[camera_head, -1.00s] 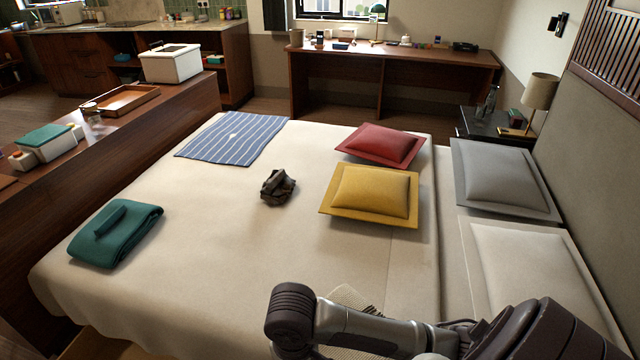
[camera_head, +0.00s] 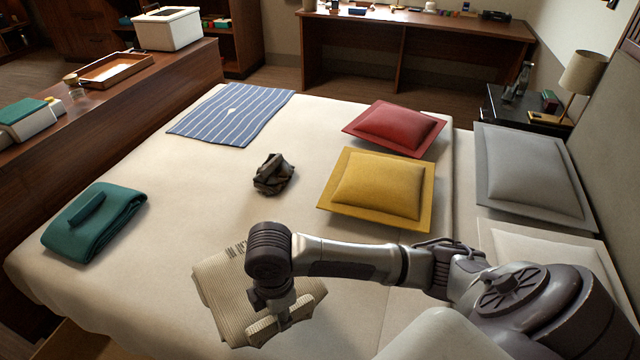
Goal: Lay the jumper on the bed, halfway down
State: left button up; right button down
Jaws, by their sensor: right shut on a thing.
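The jumper (camera_head: 222,290) is a folded, cream, ribbed knit with dark marks near its top edge. It is in the lower middle of the head view, over the near part of the bed. My right gripper (camera_head: 282,322) points down and is shut on the jumper; its wrist and arm hide part of the knit. I cannot tell whether the jumper touches the bed. The bed (camera_head: 190,190) has a pale cover, with bare cover around the jumper to the left and beyond. My left gripper is not in view.
A folded teal cloth (camera_head: 95,225) lies at the bed's left, a striped blue cloth (camera_head: 230,114) at the far left edge. A dark crumpled thing (camera_head: 272,175) lies mid-bed. Yellow (camera_head: 378,188) and red (camera_head: 393,128) cushions lie right of it; a grey pillow (camera_head: 530,172) is further right.

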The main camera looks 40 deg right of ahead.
jog(key=n, duration=0.2)
jog(key=w+n, duration=0.1)
jog(key=n, duration=0.1)
jog(key=shift+w+a, duration=0.1)
jog(key=shift+w, duration=0.1)
jog(key=n, duration=0.1)
jog(key=w+n+b, duration=0.1)
jog(key=n, duration=0.1)
jog(key=shift+f, duration=0.1)
jog(key=shift+n, duration=0.3)
jog(key=w+d+f, duration=0.2)
jog(key=w, duration=0.1)
jog(key=w+d+f+b, duration=0.1)
jog(key=w+d+f, duration=0.1)
jog(key=w, duration=0.1)
jog(key=w+d+f, duration=0.1)
jog(key=w+f, duration=0.2)
jog(key=w, duration=0.1)
jog(key=shift+d, duration=0.4)
jog(key=shift+f, duration=1.95)
jog(key=c, duration=0.8)
grip_release()
jog(key=shift+c, duration=0.2)
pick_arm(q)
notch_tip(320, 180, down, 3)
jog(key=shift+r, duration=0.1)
